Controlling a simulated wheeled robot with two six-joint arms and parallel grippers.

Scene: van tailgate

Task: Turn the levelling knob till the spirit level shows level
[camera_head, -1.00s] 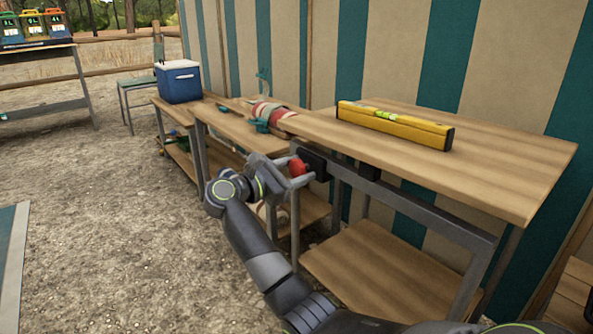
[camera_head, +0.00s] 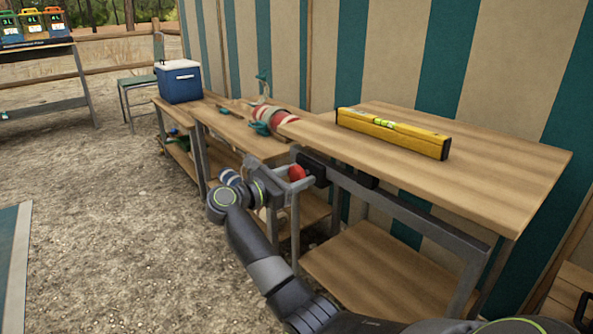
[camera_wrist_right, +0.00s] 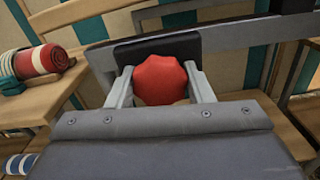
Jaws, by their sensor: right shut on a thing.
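The red levelling knob (camera_head: 297,173) sits on a dark block (camera_head: 313,162) under the table's near edge. My right gripper (camera_head: 290,180) is shut on the knob. In the right wrist view the red lobed knob (camera_wrist_right: 160,80) is between both fingers (camera_wrist_right: 160,90). The yellow spirit level (camera_head: 392,134) lies on the wooden table top (camera_head: 500,165). Its greenish vial (camera_head: 384,123) is too small here to read the bubble. My left gripper is not in view.
A grey frame rail (camera_head: 410,210) runs below the table top, above a lower wooden shelf (camera_head: 375,270). Striped canvas stands behind. Gravel ground at left is open.

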